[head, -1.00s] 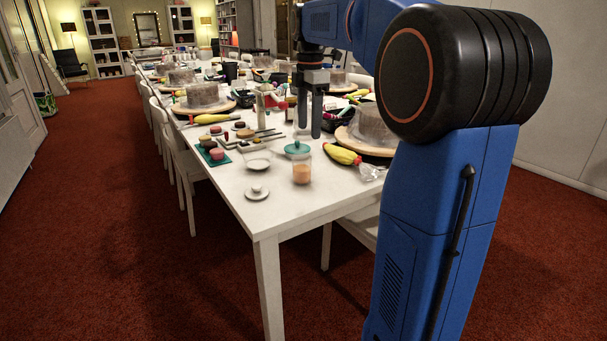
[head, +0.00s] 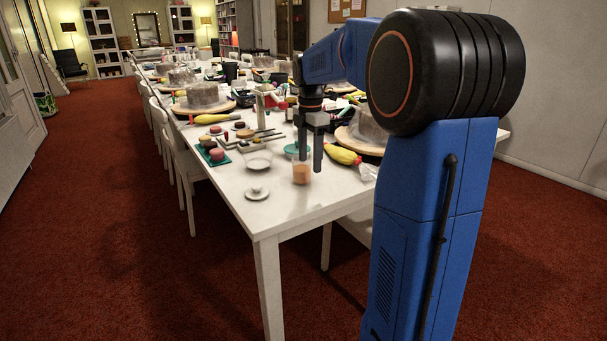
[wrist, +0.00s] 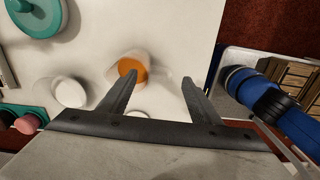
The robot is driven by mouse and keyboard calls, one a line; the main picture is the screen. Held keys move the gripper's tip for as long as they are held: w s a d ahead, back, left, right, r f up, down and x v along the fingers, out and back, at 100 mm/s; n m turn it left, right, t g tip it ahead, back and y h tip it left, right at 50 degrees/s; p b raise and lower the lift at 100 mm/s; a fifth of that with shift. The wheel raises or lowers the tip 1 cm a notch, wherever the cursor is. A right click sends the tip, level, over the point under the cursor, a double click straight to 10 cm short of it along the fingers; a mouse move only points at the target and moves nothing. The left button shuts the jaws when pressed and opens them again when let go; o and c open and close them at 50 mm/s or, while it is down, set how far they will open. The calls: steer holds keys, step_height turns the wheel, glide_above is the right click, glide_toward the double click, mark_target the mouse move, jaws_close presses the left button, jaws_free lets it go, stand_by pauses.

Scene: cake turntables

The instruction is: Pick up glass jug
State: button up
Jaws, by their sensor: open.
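The glass jug (head: 301,175), a small clear vessel with orange contents, stands on the white table near its front edge. In the wrist view the jug (wrist: 132,66) is left of centre, with its orange part at the left fingertip. My gripper (head: 310,164) is open and empty, pointing down over the jug. The fingers partly cover the jug in the head view. In the wrist view the gap between the fingertips (wrist: 159,80) lies to the right of the jug. I cannot tell whether a finger touches it.
A glass bowl (head: 257,159) and a white lid (head: 257,193) stand to the left. A teal-topped pot (wrist: 42,17) is close by. A yellow piping bag (head: 342,155) lies to the right. Cakes on turntables fill the table behind. The table's front corner is clear.

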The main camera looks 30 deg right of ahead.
mark_target(305, 172)
steer(key=shift+f, duration=2.85)
jaws_close()
